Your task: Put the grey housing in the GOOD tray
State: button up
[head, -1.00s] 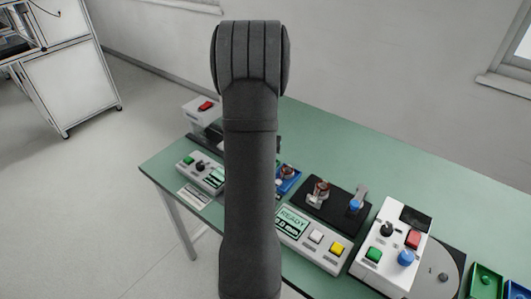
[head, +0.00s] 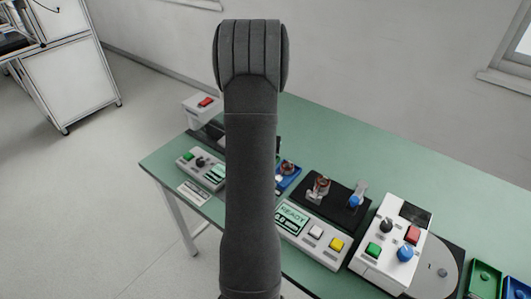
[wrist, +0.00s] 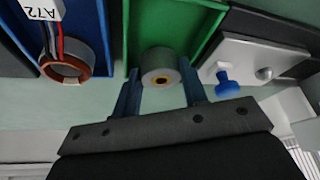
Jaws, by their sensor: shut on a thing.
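The grey housing (wrist: 158,72) is a short grey cylinder with a yellowish ring around a dark bore. In the wrist view it sits between the two blue fingers of my gripper (wrist: 160,82), which is shut on it. Behind it is a green tray (wrist: 206,20), which the housing overlaps in the picture; I cannot tell its height above the tray. The green tray also shows at the lower right of the head view (head: 472,284). No GOOD label is readable. My gripper and the housing are hidden in the head view.
A blue tray (wrist: 107,22) beside the green one holds a copper-coloured ring with wires and an A72 tag. On the other side is a pale block (wrist: 240,52) with a blue knob. A white button box (head: 385,262) stands left of the trays in the head view.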

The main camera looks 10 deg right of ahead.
jog(key=shift+f, duration=0.3)
jog(key=o, duration=1.1)
jog(key=shift+r, duration=0.15)
jog(key=v, duration=1.7)
jog(key=shift+s, duration=0.15)
jog(key=x, duration=1.6)
jog(key=shift+w+f, duration=0.25)
jog(key=shift+f, duration=0.05)
